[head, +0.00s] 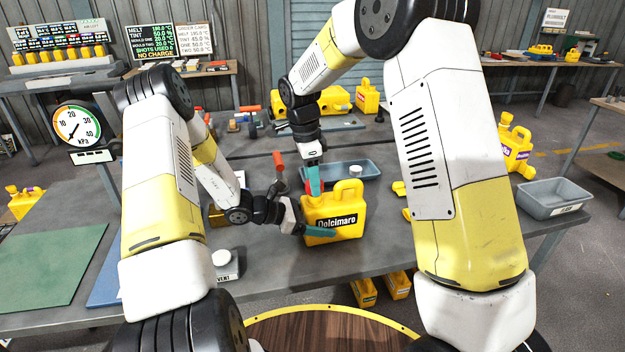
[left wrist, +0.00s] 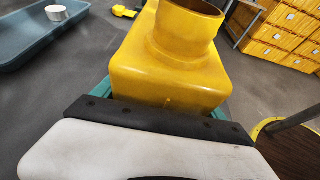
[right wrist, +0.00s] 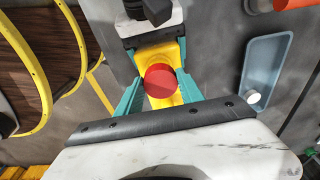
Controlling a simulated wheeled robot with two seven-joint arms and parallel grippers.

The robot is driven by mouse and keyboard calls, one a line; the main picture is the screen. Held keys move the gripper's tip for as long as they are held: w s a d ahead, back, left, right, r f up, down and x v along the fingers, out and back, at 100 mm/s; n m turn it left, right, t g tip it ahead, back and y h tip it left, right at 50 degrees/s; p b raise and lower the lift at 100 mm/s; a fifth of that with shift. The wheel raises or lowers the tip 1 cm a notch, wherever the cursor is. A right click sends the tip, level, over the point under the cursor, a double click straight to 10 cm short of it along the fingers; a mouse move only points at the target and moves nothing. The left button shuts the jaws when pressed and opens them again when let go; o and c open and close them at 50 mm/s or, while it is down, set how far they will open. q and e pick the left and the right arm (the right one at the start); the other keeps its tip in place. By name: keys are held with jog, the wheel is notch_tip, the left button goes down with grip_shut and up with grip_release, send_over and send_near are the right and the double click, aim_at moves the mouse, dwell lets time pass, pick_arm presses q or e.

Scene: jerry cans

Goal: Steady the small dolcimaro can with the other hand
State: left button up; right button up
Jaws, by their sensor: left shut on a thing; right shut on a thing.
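The small yellow Dolcimaro can (head: 347,218) stands upright on the grey table, its black label facing me in the head view. My left gripper (head: 318,232) is shut on the lower body of the can from the left; the can's yellow body fills the left wrist view (left wrist: 170,75). My right gripper (head: 314,180) points down from above at the can's neck. In the right wrist view its teal fingers (right wrist: 158,90) are shut on either side of the red cap (right wrist: 160,81) on top of the can.
A blue-grey tray (head: 365,171) with a white round lid (head: 355,171) lies behind the can. A pressure dial (head: 77,124) stands at the left. A grey bin (head: 553,199) sits at the right. Yellow cans (head: 364,292) lie below the table's front edge. Table in front of the can is clear.

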jog(key=shift+f, duration=0.8)
jog(key=shift+f, duration=0.5)
